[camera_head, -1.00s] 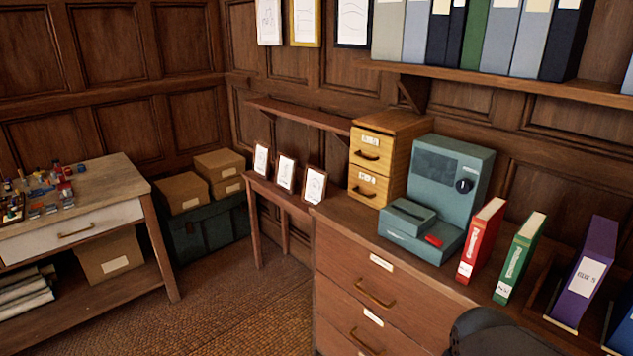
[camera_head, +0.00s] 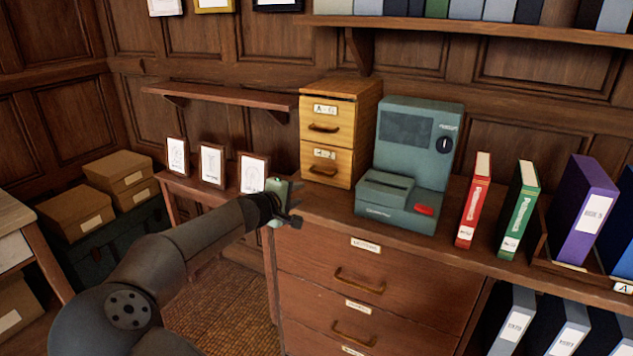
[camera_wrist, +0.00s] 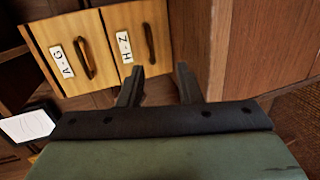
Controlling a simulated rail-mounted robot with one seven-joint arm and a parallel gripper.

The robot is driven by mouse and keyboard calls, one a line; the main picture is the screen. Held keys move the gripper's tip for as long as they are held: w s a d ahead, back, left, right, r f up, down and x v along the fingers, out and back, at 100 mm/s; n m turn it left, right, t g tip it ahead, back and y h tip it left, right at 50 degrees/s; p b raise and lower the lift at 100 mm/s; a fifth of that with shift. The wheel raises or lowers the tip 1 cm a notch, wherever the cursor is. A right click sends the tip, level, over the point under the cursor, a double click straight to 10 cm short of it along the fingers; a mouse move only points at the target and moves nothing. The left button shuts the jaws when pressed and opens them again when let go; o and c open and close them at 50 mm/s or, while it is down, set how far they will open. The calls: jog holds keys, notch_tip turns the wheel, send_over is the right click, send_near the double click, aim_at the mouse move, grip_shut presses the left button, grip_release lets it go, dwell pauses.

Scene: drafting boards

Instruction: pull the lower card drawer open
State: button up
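The small yellow wooden card cabinet (camera_head: 361,125) stands on the brown chest, both card drawers shut. The lower card drawer (camera_head: 337,165) has a white label and a dark bar handle (camera_head: 322,171). In the wrist view the lower drawer (camera_wrist: 135,24) is labelled H-Z, with its handle (camera_wrist: 150,42) upright in the picture. The upper drawer (camera_wrist: 66,60) is labelled A-G. My gripper (camera_head: 293,207) is in front of and below the cabinet, to the left. In the wrist view the fingers of my gripper (camera_wrist: 160,86) are apart and empty, short of the lower handle.
A teal machine (camera_head: 418,150) stands right of the cabinet. Three small framed cards (camera_head: 212,165) stand to the left, near my gripper. The brown chest (camera_head: 375,265) has larger drawers with brass handles. Red (camera_head: 475,202) and green (camera_head: 519,205) binders stand further right.

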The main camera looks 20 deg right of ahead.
jog(key=w+a+r, duration=0.1)
jog(key=p, duration=0.3)
send_near(319, 174)
jog(key=shift+n+t, duration=0.4)
jog(key=x, duration=0.9)
jog(key=shift+s+f, duration=0.1)
jog(key=shift+f, duration=0.15)
grip_shut()
